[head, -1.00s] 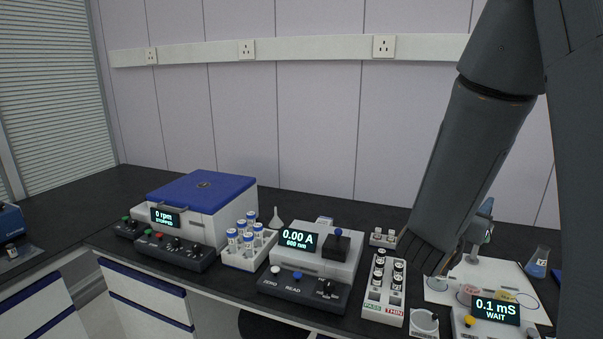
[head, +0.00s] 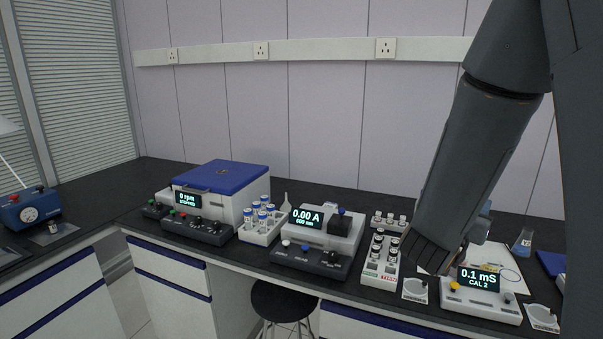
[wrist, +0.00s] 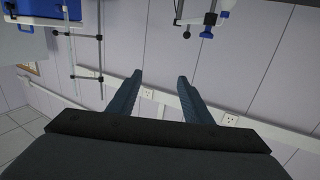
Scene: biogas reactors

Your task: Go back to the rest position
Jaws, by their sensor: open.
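My gripper (wrist: 157,88) is open and empty in the wrist view, its two dark fingers apart with only wall between them. In the head view my dark arm hangs at the right, in front of the wall and the right part of the bench. The fingertips are not clearly visible there.
On the black bench stand a blue-lidded centrifuge (head: 222,177), a vial rack (head: 262,232), a photometer (head: 325,236), a PASS/THIN rack (head: 380,270) and a conductivity meter (head: 480,300). A stool (head: 283,303) stands below. The wrist view shows rods and a wall socket (wrist: 229,119).

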